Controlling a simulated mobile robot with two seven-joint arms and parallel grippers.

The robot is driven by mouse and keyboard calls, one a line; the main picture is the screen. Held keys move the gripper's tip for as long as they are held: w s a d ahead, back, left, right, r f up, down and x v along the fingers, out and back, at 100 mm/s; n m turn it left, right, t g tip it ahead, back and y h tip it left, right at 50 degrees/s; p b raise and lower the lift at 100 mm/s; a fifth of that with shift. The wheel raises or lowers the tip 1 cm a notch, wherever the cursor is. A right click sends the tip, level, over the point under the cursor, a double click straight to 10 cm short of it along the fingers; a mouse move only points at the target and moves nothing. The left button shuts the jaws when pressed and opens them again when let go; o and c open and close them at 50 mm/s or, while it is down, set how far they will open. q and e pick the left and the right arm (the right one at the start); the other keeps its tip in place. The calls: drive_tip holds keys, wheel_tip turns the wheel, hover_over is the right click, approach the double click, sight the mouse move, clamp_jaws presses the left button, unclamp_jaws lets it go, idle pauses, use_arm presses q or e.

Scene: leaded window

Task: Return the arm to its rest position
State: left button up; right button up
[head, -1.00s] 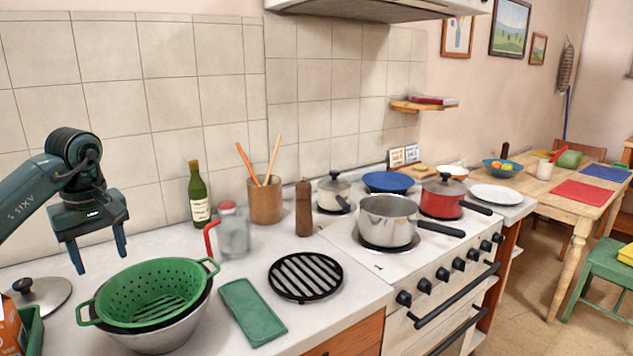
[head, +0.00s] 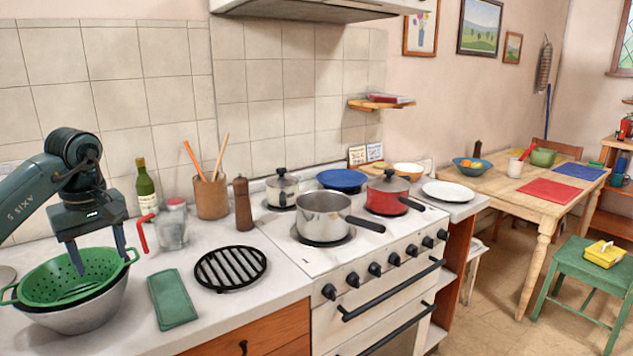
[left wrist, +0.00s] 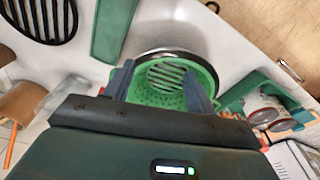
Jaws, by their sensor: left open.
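My left gripper (head: 98,252) is open with its fingers pointing down, above the back of the green colander (head: 62,280) in the head view. Nothing shows between its fingers. The colander sits in a metal bowl (head: 85,316) on the counter. The left wrist view shows the two fingers (left wrist: 160,88) apart, with the green colander (left wrist: 165,98) beyond them. Whether the fingertips touch the colander cannot be told. My right gripper is in neither view.
A glass jug with a red handle (head: 172,228), a wine bottle (head: 146,190) and a utensil pot (head: 211,198) stand right of the gripper. A green cloth (head: 172,298) and a black trivet (head: 230,269) lie in front. The stove (head: 370,262) holds several pots.

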use_arm(q)
drive_tip(key=d+f+n+h, duration=0.1)
drive_tip(key=d+f+h, duration=0.4)
drive_tip(key=d, duration=0.6)
drive_tip(key=d+f+n+h, duration=0.1)
drive_tip(key=d+f+h, duration=0.2)
drive_tip(key=d+f, duration=0.5)
drive_tip(key=s+d+r+n+t+h+p, duration=0.1)
drive_tip(key=s+d+n+t+h, duration=0.15)
drive_tip(key=d+n+h, duration=0.6)
drive_tip(key=s+d+r+n+t+h+p, duration=0.1)
drive_tip(key=s+d+r+n+h, duration=0.25)
drive_tip(key=d, duration=0.75)
drive_tip(key=s+a+f+m+t+y, duration=0.2)
drive_tip(key=s+a+f+m+y, duration=0.1)
drive_tip(key=s+f+m+y, duration=0.2)
drive_tip(key=s+a+f+m+t+y+p, duration=0.1)
drive_tip(key=s+a+f+m+t+y, duration=0.1)
drive_tip(key=s+f+m+y, duration=0.3)
drive_tip(key=s+a+f+m+t+y, duration=0.2)
drive_tip(key=s+a+f+m+y, duration=0.2)
drive_tip(key=f+m, duration=0.7)
drive_tip(key=s+m+y, duration=0.1)
drive_tip(key=s+m, duration=0.1)
drive_tip(key=m, duration=0.5)
drive_tip(key=shift+a+f, duration=0.3)
drive_tip(key=shift+f, duration=0.05)
drive_tip(key=shift+s, duration=0.1)
